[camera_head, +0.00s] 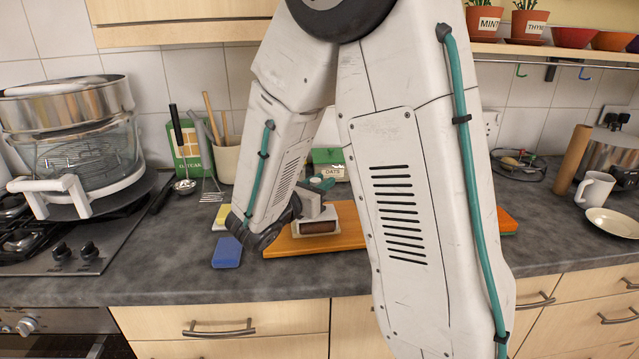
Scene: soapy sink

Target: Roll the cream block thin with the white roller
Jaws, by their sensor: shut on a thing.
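My gripper (316,206) is low over the wooden board (352,215), left of my big arm link. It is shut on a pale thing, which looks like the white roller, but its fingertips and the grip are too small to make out. A small piece with a pale edge and brown front (319,228) shows right under it at the board; I cannot tell what it is or whether it touches the board. I cannot make out the cream block; my arm hides much of the board.
A blue sponge (227,252) and a yellow sponge (222,217) lie left of the board. An orange thing (507,222) shows to its right. Utensils in a pot (227,160) and a green box (326,157) stand behind. A hob (60,245) is at left, a mug (595,189) at right.

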